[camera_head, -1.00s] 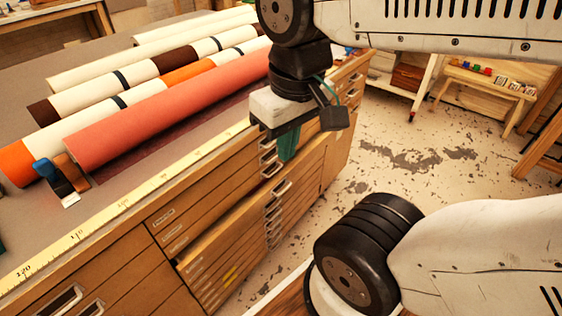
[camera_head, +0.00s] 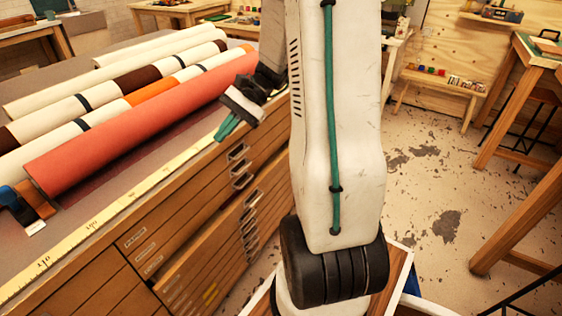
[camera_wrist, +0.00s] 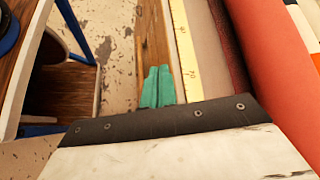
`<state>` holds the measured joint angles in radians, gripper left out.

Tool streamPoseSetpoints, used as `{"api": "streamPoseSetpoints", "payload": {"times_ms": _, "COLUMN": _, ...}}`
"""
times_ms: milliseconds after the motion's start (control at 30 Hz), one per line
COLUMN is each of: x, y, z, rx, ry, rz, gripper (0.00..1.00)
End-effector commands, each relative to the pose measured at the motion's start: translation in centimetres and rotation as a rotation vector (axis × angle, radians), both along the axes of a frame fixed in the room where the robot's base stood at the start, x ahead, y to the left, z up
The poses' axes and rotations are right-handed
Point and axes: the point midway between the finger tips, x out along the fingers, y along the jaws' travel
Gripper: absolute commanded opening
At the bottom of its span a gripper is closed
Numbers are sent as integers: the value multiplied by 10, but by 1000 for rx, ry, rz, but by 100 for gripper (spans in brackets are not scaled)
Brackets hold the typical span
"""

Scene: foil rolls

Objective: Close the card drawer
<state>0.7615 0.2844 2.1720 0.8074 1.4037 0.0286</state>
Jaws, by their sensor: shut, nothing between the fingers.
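The wooden drawer cabinet (camera_head: 95,282) fills the lower left of the head view. A drawer front (camera_head: 195,272) in it stands out below the upper drawers and looks partly pulled out; I take it for the card drawer. In the wrist view the green fingers (camera_wrist: 157,75) show side by side beside the yellow measuring strip (camera_wrist: 185,50). No contact with the drawer is visible.
A red roll (camera_head: 130,125) and several pale, brown and orange rolls lie on the cabinet top. A tape dispenser (camera_head: 28,208) sits at the left. The scuffed floor (camera_head: 430,200) at the right is open. A wooden table (camera_head: 520,120) stands at the far right.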

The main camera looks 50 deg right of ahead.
Motion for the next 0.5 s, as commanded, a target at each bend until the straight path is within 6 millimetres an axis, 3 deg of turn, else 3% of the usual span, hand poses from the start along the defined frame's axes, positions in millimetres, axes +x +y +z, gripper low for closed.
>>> {"api": "streamPoseSetpoints", "payload": {"times_ms": 33, "x": 5, "y": -27, "z": -19, "rx": 70, "ry": 18, "rz": -95, "gripper": 0}}
{"api": "streamPoseSetpoints", "payload": {"times_ms": 267, "x": 7, "y": -137, "z": -99, "rx": 349, "ry": 28, "rz": -498, "gripper": 0}}
{"api": "streamPoseSetpoints", "payload": {"times_ms": 367, "x": -8, "y": -186, "z": -142, "rx": 467, "ry": 17, "rz": -683, "gripper": 0}}
{"api": "streamPoseSetpoints", "payload": {"times_ms": 500, "x": -42, "y": -247, "z": -208, "rx": 623, "ry": -12, "rz": -939, "gripper": 0}}
